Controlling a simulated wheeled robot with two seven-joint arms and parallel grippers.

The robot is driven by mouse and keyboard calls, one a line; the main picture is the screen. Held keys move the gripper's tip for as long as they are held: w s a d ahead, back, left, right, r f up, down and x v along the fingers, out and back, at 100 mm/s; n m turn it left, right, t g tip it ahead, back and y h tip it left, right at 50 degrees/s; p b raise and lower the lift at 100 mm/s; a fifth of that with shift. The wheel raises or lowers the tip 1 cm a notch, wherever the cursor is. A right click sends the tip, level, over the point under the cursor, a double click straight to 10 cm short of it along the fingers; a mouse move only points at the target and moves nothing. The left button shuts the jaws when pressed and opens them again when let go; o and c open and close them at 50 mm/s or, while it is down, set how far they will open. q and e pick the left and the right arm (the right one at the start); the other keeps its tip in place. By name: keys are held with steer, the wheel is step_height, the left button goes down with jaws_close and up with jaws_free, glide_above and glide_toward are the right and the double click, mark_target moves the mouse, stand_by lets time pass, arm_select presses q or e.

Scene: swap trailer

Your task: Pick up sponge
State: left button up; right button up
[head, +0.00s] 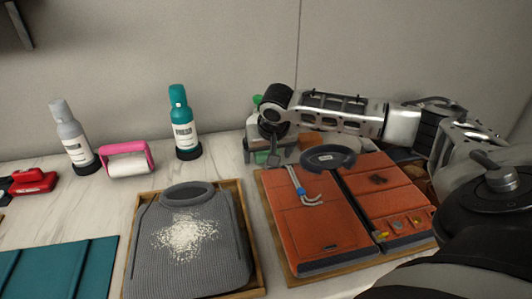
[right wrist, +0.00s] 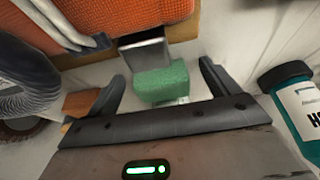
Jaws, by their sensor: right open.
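In the right wrist view a green sponge (right wrist: 160,84) lies on the pale worktop. It sits between the two dark fingers of my right gripper (right wrist: 163,80), which stand apart with gaps on both sides. In the head view my right arm reaches in from the right, and the right gripper (head: 269,150) points down behind the orange case. I cannot clearly make out the sponge in the head view, where the gripper is in the way. My left gripper is not in view.
An orange case (head: 310,232) lies on a wooden tray near the gripper. A metal-faced block (right wrist: 148,54) is right beside the sponge.

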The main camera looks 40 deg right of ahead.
steer(key=c, duration=1.1)
steer(key=shift+w+a+r, duration=0.1)
steer(key=shift+a+r, duration=0.25)
steer(key=shift+a, duration=0.05)
steer(key=a+r, duration=0.2)
steer(key=a, duration=0.2)
steer(key=w+a+r, duration=0.1)
steer(key=a+r, duration=0.2)
steer(key=a, duration=0.1)
steer(key=w+a+r, duration=0.1)
steer(key=a+r, duration=0.1)
steer(key=a, duration=0.3)
steer(key=shift+w+r, duration=0.2)
